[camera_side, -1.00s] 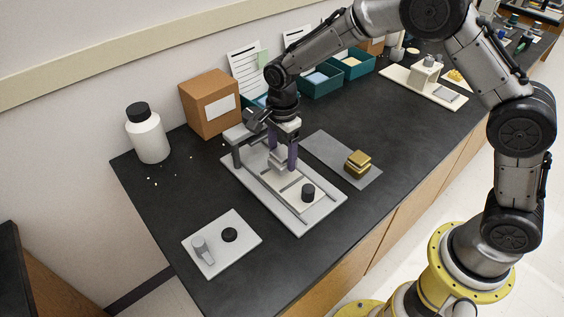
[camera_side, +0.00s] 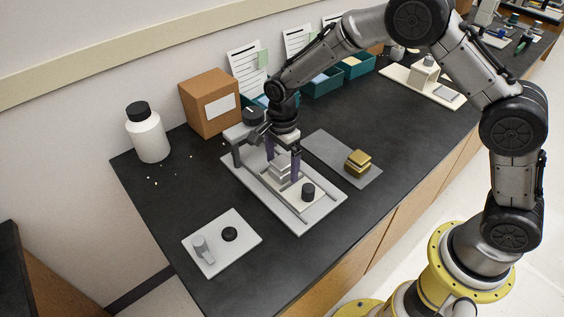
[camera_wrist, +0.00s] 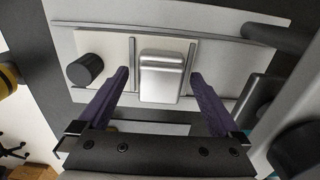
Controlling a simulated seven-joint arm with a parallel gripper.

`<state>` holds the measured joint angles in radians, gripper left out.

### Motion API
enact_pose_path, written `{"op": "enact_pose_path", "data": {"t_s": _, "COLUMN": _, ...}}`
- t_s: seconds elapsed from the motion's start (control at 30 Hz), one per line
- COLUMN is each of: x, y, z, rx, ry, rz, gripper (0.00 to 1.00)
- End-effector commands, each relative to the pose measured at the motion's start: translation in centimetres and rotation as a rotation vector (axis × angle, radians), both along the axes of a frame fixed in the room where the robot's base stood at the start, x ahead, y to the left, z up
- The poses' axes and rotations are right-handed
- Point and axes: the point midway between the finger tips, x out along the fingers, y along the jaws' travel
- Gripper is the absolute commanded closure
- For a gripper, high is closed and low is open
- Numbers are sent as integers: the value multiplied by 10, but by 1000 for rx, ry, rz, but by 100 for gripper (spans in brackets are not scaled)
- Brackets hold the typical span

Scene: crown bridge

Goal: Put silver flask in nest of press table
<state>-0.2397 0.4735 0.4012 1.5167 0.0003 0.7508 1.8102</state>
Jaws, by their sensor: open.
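The silver flask (camera_side: 280,169) is a small blocky piece. In the wrist view the flask (camera_wrist: 162,76) shows in the middle, with a pale gap to each finger. My gripper (camera_side: 283,168) is open, its two purple fingers on either side of the flask. In the wrist view my gripper (camera_wrist: 159,74) also straddles it without visible contact. The flask's underside and the nest beneath it are hidden.
A black knob (camera_side: 308,191) stands on the plate near the flask. The press head (camera_side: 243,132) and its post stand close behind my gripper. A gold flask (camera_side: 358,162) sits on a grey mat to the right. A light tray (camera_side: 218,259) lies at the front left.

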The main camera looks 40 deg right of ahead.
Motion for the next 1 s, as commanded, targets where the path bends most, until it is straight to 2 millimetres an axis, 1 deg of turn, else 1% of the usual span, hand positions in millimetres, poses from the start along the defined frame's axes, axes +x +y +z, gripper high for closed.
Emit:
{"op": "enact_pose_path", "data": {"t_s": 0.13, "x": 0, "y": 0, "z": 3, "rx": 0, "ry": -1, "rz": 0, "gripper": 1}}
{"op": "enact_pose_path", "data": {"t_s": 0.23, "x": 1, "y": 0, "z": 12, "rx": 1, "ry": -3, "rz": 0, "gripper": 1}}
{"op": "enact_pose_path", "data": {"t_s": 0.37, "x": 1, "y": 0, "z": 34, "rx": 1, "ry": -5, "rz": 0, "gripper": 1}}
{"op": "enact_pose_path", "data": {"t_s": 0.6, "x": 1, "y": 0, "z": 84, "rx": 1, "ry": -5, "rz": 0, "gripper": 1}}
{"op": "enact_pose_path", "data": {"t_s": 0.7, "x": 1, "y": 0, "z": 101, "rx": 1, "ry": -4, "rz": 0, "gripper": 1}}
{"op": "enact_pose_path", "data": {"t_s": 0.83, "x": 1, "y": 0, "z": 116, "rx": 1, "ry": -3, "rz": 0, "gripper": 1}}
{"op": "enact_pose_path", "data": {"t_s": 1.0, "x": 0, "y": 0, "z": 123, "rx": 0, "ry": 0, "rz": 0, "gripper": 1}}
